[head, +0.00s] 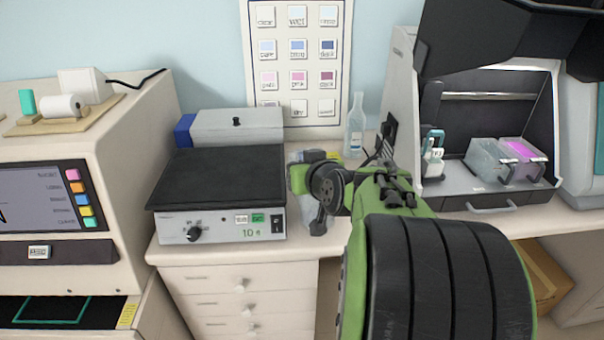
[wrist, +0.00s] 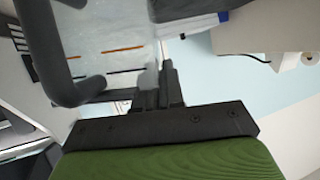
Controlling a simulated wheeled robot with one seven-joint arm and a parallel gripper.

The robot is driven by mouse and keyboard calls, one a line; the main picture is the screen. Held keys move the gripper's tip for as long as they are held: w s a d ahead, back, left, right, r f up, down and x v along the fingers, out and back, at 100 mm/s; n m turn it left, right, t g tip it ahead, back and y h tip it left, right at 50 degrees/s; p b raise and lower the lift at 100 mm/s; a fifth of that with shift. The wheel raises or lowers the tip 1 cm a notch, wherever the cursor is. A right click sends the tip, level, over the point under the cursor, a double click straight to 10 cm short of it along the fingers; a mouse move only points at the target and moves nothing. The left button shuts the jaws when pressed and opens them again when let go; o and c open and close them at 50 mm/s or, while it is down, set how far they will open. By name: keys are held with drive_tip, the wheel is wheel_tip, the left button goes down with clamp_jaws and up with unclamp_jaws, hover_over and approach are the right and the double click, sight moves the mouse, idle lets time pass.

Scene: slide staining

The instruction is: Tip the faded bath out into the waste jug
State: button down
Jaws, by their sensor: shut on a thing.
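My gripper (wrist: 160,92) is shut on a dark handle bar (wrist: 100,97) that joins a looped dark handle (wrist: 62,75). The handle belongs to a clear vessel (wrist: 120,30) with orange and black lines on its wall. I cannot tell for sure whether it is the faded bath or the waste jug. In the head view my arm hides the fingertips and most of this vessel. Two baths with handles sit in the open hood: a pale clear one (head: 487,153) and a magenta one (head: 522,150). I see no contents clearly in the held vessel.
A clear bottle (head: 355,130) stands near the wall. A white rack (head: 432,152) is at the hood's left. A colour chart (head: 296,65) hangs behind.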

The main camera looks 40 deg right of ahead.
drive_tip(key=shift+a+f+n+b, duration=0.1)
drive_tip(key=shift+f+n+b, duration=0.35)
drive_tip(key=shift+b, duration=0.45)
drive_tip(key=shift+r, duration=0.2)
drive_tip(key=shift+h, duration=0.3)
wheel_tip(320, 180, up, 5)
drive_tip(key=p, duration=0.3)
drive_tip(key=shift+p, duration=0.3)
drive_tip(key=shift+f, duration=0.1)
drive_tip(key=shift+w, duration=0.1)
